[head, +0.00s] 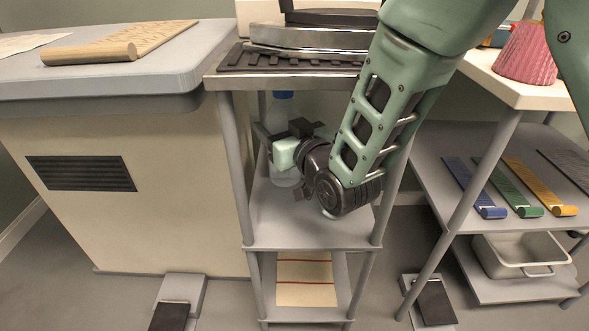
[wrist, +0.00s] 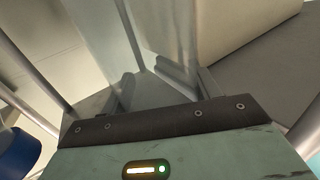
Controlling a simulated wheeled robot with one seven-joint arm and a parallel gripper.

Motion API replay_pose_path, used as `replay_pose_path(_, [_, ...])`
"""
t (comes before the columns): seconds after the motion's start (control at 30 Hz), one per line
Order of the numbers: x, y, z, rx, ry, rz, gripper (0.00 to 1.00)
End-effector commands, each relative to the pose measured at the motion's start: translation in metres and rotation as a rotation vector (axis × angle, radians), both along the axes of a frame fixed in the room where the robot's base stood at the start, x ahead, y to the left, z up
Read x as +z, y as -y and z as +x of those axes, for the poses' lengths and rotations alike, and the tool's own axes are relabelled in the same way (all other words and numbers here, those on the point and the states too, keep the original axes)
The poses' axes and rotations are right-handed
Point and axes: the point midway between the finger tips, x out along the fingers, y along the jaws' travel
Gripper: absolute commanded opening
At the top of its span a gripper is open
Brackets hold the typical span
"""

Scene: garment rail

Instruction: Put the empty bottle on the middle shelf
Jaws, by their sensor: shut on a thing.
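The empty bottle (head: 283,108) is clear with a blue cap and stands upright inside the narrow metal rack, over the back left of the middle shelf (head: 300,232). My gripper (head: 284,131) reaches into the rack and is shut on the bottle's body. In the wrist view the see-through bottle (wrist: 150,40) fills the space between my finger pads. My gripper hides part of the bottle in the head view. The bottle's base shows faintly below my gripper; I cannot tell whether it touches the shelf.
A top shelf with a black ribbed mat (head: 290,60) and a metal appliance (head: 310,38) sits close above my gripper. Rack posts stand on both sides. The lower shelf holds a cream sheet with red lines (head: 305,280). The middle shelf's front is clear.

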Motion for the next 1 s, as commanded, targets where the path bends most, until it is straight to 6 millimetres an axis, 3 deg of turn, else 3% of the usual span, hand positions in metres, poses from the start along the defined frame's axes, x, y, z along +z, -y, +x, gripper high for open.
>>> replay_pose_path(0.3, [-0.053, 0.000, 0.000, 0.000, -0.002, -0.002, 0.39])
replay_pose_path(0.53, [-0.071, 0.000, 0.000, 0.000, -0.001, -0.002, 0.39])
replay_pose_path(0.7, [-0.095, 0.000, 0.000, 0.000, -0.002, -0.002, 0.39])
replay_pose_path(1.0, [-0.100, 0.000, 0.000, 0.000, 0.001, 0.000, 0.39])
